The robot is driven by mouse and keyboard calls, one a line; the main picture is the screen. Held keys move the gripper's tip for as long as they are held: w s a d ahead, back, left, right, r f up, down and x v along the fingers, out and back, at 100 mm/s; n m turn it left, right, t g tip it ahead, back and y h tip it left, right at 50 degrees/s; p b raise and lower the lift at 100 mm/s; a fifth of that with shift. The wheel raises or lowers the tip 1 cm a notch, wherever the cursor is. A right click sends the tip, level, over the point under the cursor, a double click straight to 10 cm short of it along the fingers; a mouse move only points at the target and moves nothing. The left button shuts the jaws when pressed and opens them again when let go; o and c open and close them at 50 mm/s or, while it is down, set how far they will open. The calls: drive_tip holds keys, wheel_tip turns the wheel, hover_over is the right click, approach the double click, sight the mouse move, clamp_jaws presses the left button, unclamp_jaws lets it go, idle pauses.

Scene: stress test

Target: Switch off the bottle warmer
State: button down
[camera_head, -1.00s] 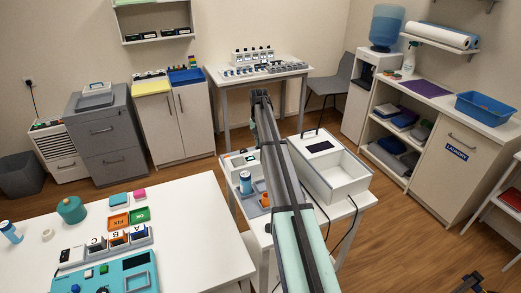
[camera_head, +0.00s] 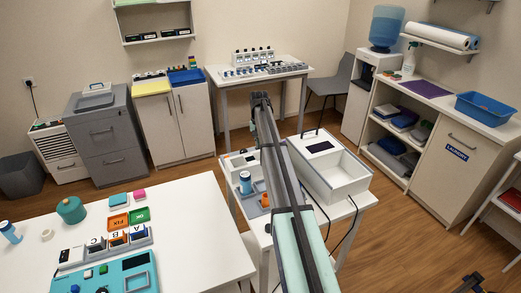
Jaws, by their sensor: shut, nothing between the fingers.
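A small side table (camera_head: 352,205) stands in the middle. On it is a low white device (camera_head: 238,160) with a blue-and-white bottle (camera_head: 246,184) in front of it, close to an orange item (camera_head: 265,200). A larger white box (camera_head: 335,170) with a dark display and an open basin is on its right. I cannot tell which of these is the bottle warmer, and no switch state is readable. A dark piece that looks like my gripper (camera_head: 471,284) shows at the lower right edge, partly cut off, over the floor and well apart from the table.
My long beam crosses the middle and hides part of the side table. A white table (camera_head: 190,225) with a turquoise panel (camera_head: 105,277) and several blocks is at left. Dark cords hang by the side table's right. Wooden floor (camera_head: 400,235) is free at right.

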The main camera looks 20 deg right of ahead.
drive_tip(key=shift+r+p, duration=1.5)
drive_tip(key=shift+r, duration=1.9)
